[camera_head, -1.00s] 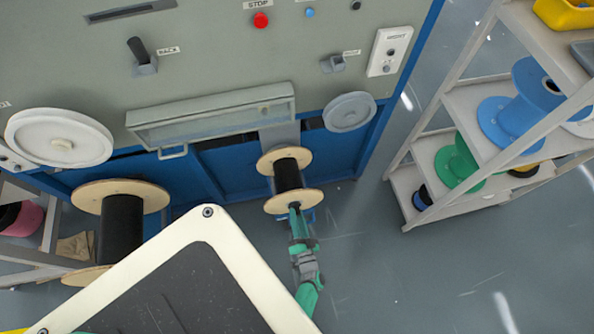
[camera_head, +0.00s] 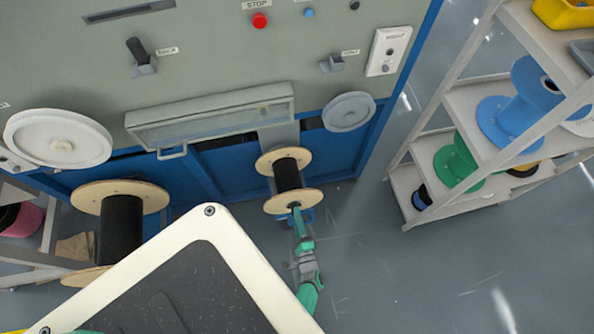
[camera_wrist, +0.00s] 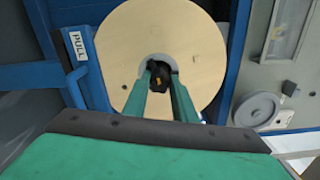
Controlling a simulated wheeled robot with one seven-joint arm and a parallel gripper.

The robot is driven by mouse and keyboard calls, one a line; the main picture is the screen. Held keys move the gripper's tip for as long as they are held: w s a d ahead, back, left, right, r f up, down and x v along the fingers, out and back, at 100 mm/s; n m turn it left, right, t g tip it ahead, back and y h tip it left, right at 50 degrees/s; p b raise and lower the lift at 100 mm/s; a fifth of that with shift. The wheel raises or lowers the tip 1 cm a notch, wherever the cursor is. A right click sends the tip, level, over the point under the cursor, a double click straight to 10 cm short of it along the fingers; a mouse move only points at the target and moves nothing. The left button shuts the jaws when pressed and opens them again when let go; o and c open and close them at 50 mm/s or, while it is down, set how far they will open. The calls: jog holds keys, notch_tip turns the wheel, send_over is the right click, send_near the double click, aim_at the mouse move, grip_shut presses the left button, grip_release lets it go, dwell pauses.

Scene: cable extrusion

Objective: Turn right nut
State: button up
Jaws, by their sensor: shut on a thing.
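My green gripper (camera_wrist: 160,84) is shut on the dark nut (camera_wrist: 160,76) at the centre of a wooden spool's flange in the wrist view. In the head view my gripper (camera_head: 295,210) reaches the near flange of the small spool (camera_head: 287,174), which is wound with black cable. The nut is hidden behind the fingertips in the head view.
A larger spool (camera_head: 121,232) with black cable stands to the left. The grey and blue machine (camera_head: 220,60) rises behind, with a red stop button (camera_head: 260,20). A shelf rack (camera_head: 440,150) with coloured spools stands right. Open floor lies between.

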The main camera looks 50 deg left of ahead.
jog(key=m, duration=0.7)
jog(key=shift+w+d+m, duration=0.1)
jog(key=shift+d+m, duration=0.05)
jog(key=shift+m, duration=0.15)
dwell(0.3)
jog(key=o, duration=0.8)
jog(key=shift+o, duration=1.2)
jog(key=v, duration=1)
jog(key=shift+s+d, duration=0.2)
jog(key=shift+s, duration=0.05)
